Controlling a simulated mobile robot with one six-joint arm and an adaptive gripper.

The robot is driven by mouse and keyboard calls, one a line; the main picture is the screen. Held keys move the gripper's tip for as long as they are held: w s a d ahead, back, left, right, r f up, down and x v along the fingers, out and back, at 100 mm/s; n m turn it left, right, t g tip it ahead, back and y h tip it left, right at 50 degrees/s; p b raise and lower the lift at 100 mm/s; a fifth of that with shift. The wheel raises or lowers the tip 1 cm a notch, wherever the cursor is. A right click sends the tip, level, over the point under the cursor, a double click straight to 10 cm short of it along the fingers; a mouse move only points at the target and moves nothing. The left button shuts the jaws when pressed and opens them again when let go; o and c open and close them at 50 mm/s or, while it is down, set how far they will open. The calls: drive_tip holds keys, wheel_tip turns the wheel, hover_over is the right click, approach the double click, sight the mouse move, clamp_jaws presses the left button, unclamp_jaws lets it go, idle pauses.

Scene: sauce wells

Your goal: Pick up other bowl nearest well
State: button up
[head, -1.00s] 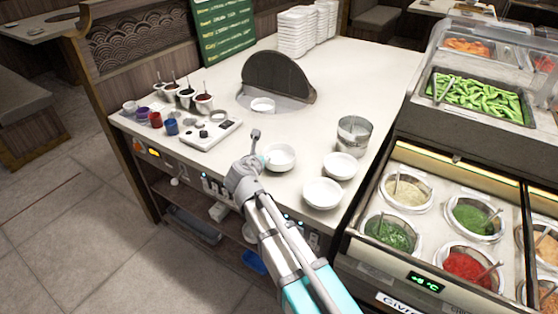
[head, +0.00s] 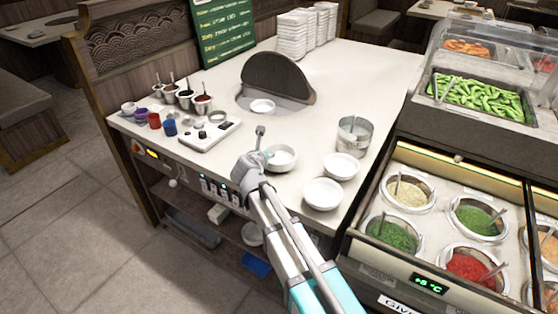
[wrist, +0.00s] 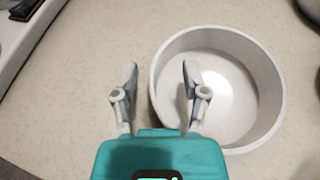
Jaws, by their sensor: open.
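Three white bowls stand on the pale counter: one beside my gripper (head: 281,157), one at the right (head: 341,167) and one in front (head: 323,194). The latter two are closer to the sauce wells (head: 388,236) on the right. My gripper (head: 262,145) is at the left side of the first bowl. In the wrist view that bowl (wrist: 268,98) is empty, and my open gripper (wrist: 160,80) straddles its left rim. The right finger is over the inside, the left finger outside. Contact cannot be told.
A metal canister (head: 354,136) stands behind the bowls. A round recess with a raised dark lid (head: 278,78) holds another small white bowl (head: 262,107). A control panel (head: 210,133) and several sauce cups are at the left. Stacked white dishes (head: 297,35) stand at the back.

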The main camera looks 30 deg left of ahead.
clamp_jaws()
drive_tip(key=shift+r, duration=0.15)
idle(0.4)
wheel_tip(320, 180, up, 3)
drive_tip(key=p, duration=0.3)
drive_tip(key=r+p+v, duration=0.1)
drive_tip(key=p+v, duration=0.4)
drive_tip(key=v, duration=0.3)
drive_tip(key=w+r+p+v, duration=0.1)
drive_tip(key=r+p+v, duration=0.1)
drive_tip(key=p+v, duration=0.3)
drive_tip(key=shift+s+d+r, duration=0.75)
drive_tip(key=shift+s+r, duration=0.05)
drive_tip(key=shift+s, duration=0.6)
